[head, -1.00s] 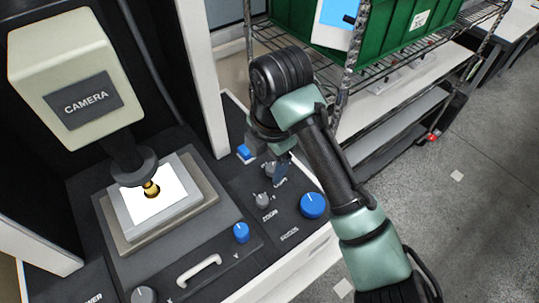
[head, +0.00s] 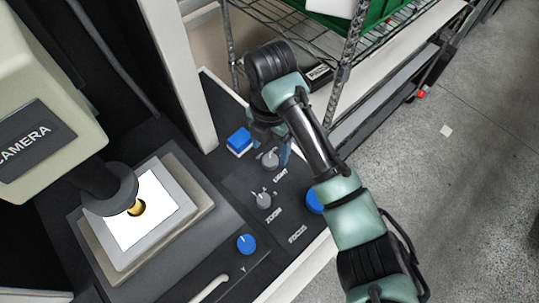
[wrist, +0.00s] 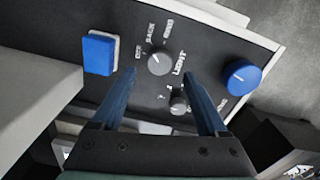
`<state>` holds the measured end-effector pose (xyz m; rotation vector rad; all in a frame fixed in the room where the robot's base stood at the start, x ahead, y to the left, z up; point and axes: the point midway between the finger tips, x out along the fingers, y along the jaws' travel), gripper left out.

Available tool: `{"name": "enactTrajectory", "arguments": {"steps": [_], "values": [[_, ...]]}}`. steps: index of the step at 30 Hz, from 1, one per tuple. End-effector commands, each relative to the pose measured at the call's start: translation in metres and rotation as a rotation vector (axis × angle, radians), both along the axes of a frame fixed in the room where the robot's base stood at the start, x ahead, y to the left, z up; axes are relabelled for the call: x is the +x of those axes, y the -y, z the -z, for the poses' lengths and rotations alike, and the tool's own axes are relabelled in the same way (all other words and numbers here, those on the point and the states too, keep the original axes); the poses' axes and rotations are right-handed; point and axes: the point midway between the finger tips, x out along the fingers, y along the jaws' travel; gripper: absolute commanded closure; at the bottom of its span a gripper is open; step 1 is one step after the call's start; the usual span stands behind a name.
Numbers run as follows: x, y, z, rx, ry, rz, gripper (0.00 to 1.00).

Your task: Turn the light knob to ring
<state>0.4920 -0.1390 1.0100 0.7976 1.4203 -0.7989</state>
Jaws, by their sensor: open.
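The light knob (wrist: 160,63) is a small grey round knob on the dark panel, with OFF, BACK and RING printed around it. Its pale pointer mark seems to face the upper left, toward OFF or BACK; I cannot tell exactly which. The knob also shows in the head view (head: 270,159), beside the word LIGHT. My gripper (wrist: 160,74) is open, and its two blue fingers lie either side of the knob in the wrist view. I cannot tell how far the tips are above the panel. In the head view my gripper (head: 276,146) is partly hidden by my arm.
A blue square button (wrist: 101,53) sits left of the knob. The zoom knob (wrist: 179,102) is close below, and the large blue focus knob (wrist: 241,76) is to the right. The stage (head: 143,220), camera head (head: 45,130) and wire shelf (head: 345,75) surround the panel.

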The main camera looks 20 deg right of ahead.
Motion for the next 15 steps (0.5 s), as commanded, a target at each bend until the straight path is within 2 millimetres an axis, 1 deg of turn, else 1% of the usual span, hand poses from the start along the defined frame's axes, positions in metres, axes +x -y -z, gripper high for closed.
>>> {"name": "enactTrajectory", "arguments": {"steps": [1,3,6,10,15], "values": [[-0.001,0.000,0.009,0.002,-0.004,0.002,0.23],[-0.001,0.000,0.020,0.001,-0.003,0.000,0.23],[-0.001,0.000,0.033,0.001,-0.003,0.000,0.23],[0.000,0.000,0.042,0.000,-0.001,0.000,0.23],[0.000,0.000,0.045,0.000,0.001,0.000,0.23]]}}
